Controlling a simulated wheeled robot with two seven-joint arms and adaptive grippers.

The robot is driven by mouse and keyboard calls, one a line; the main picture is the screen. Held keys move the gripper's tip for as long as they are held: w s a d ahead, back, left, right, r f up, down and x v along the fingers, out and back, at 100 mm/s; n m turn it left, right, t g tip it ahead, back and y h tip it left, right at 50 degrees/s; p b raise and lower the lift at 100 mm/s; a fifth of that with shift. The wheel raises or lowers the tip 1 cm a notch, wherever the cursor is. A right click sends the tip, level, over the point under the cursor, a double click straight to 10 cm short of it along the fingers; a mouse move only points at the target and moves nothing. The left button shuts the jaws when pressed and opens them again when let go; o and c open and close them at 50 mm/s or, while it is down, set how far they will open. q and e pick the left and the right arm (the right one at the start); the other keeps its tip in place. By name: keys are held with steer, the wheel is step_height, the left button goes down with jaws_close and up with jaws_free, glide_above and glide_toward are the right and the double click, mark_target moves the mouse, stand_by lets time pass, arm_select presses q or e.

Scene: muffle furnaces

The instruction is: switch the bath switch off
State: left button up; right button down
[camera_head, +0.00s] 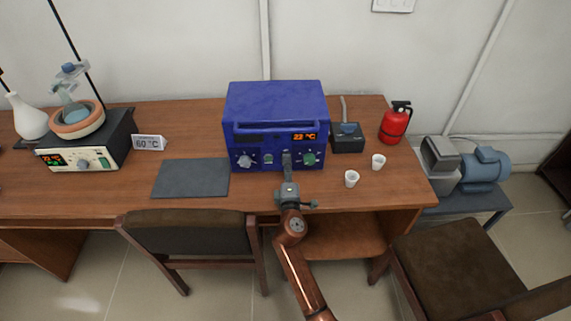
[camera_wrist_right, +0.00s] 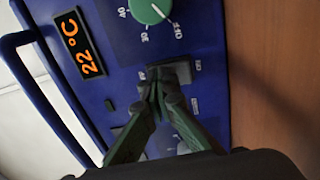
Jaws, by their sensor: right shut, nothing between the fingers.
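A blue box-shaped device (camera_head: 276,108) stands on the table, its front panel showing an orange 22 °C display (camera_wrist_right: 80,45). A green knob (camera_head: 309,159) is on its panel; in the right wrist view the knob (camera_wrist_right: 150,8) has an OFF mark beside it. A dark switch (camera_wrist_right: 180,71) sits below the knob in that view. My right gripper (camera_head: 287,161) is shut and empty at the panel. Its fingertips (camera_wrist_right: 157,88) are at the switch and partly cover it; I cannot tell whether they touch or which way it is set. My left gripper is out of view.
A heating bath unit (camera_head: 84,147) with a flask stands at the left. A grey mat (camera_head: 191,178) lies left of my gripper. Two white cups (camera_head: 352,179), a small black box (camera_head: 347,143) and a red extinguisher (camera_head: 395,124) are on the right. Chairs stand in front.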

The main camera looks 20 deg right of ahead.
steer(key=v, duration=0.7)
steer(key=shift+s+a, duration=0.1)
steer(key=shift+s, duration=0.15)
